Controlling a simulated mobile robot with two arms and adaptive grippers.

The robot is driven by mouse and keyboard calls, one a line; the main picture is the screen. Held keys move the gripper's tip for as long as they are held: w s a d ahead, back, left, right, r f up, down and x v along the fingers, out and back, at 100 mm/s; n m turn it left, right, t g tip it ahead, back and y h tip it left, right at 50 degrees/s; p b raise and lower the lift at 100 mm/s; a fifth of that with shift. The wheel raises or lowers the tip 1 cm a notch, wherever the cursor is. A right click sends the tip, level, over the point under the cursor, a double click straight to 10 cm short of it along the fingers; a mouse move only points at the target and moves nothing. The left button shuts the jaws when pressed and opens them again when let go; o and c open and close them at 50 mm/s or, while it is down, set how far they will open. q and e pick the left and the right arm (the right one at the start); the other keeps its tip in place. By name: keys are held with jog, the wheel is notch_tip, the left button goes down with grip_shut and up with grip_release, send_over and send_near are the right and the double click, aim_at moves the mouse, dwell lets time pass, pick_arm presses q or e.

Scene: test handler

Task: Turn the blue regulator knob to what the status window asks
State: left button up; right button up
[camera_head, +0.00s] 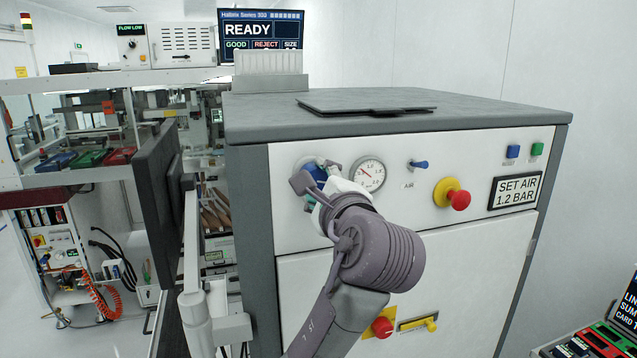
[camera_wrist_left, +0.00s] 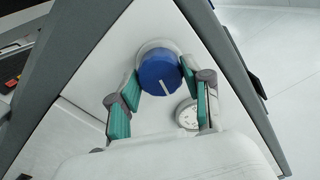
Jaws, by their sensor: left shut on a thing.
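The blue regulator knob (camera_head: 316,172) is on the upper left of the white machine front. In the left wrist view the knob (camera_wrist_left: 159,71) shows a white pointer line. My left gripper (camera_head: 310,185) is at the knob, its fingers on either side and shut on it; it also shows in the left wrist view (camera_wrist_left: 162,90). The round pressure gauge (camera_head: 367,174) is just right of the knob; its exact reading is too small to tell. The status window (camera_head: 515,190) reads "SET AIR 1.2 BAR". My right gripper is not in view.
Right of the gauge are a blue AIR lever (camera_head: 420,165) and a red button on yellow (camera_head: 458,200). Blue and green buttons sit above the status window. A red knob (camera_head: 382,327) is lower down. A dark panel (camera_head: 160,215) stands left of the machine.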

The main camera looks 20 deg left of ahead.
pick_arm(q)
jog(key=m, duration=0.5)
jog(key=shift+r+m, duration=0.1)
jog(key=shift+m, duration=0.2)
jog(key=m, duration=0.5)
jog(key=shift+m, duration=0.3)
jog(key=o, duration=1.2)
jog(key=shift+w, duration=0.1)
jog(key=shift+c, duration=0.2)
jog(key=v, duration=1.2)
